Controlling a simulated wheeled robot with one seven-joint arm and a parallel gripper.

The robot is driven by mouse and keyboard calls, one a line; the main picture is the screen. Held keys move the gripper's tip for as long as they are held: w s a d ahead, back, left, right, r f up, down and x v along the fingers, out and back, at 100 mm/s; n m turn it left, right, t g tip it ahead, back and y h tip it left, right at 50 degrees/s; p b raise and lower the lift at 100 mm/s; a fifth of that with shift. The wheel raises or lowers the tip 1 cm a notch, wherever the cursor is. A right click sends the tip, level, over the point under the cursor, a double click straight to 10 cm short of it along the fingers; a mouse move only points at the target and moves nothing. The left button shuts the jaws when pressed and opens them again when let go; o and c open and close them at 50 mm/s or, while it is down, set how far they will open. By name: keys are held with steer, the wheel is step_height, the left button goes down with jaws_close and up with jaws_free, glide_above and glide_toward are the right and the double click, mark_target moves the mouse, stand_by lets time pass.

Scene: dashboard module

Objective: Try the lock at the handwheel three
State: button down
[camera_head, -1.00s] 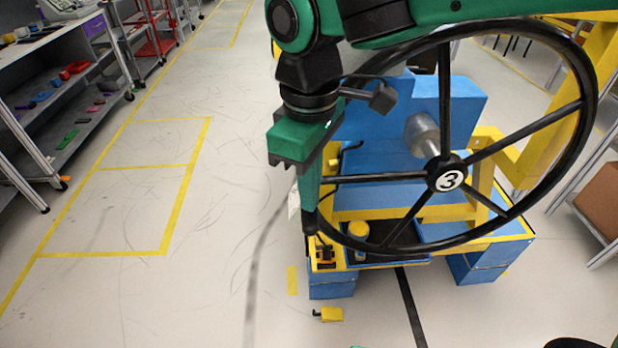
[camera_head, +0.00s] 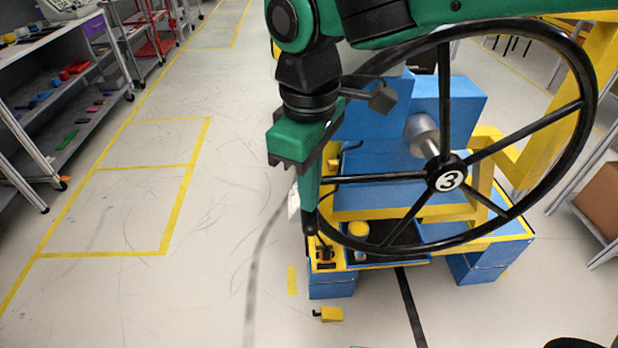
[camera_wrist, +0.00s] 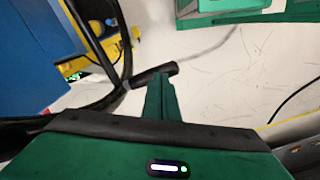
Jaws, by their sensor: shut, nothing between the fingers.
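Handwheel three (camera_head: 450,179) is a large black spoked wheel with a white "3" on its hub, standing upright on a blue and yellow stand. My gripper (camera_head: 309,208) is shut and empty, pointing down beside the left part of the rim. In the wrist view my green fingers (camera_wrist: 160,98) are together, close to a black stub (camera_wrist: 153,75) that sticks out from the wheel rim (camera_wrist: 112,85). I cannot tell whether they touch it. A white tag (camera_head: 294,203) shows just left of my fingers. I cannot make out a lock for certain.
The stand (camera_head: 475,247) has a yellow-edged tray with a small yellow-and-white jar (camera_head: 358,235). A small yellow block with a black hook (camera_head: 329,314) lies on the floor. Shelves (camera_head: 60,110) stand at the left. The floor between is clear.

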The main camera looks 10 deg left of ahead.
steer(key=shift+f, duration=0.65)
stand_by(0.5)
step_height(320, 180, up, 8)
stand_by(1.1)
stand_by(0.4)
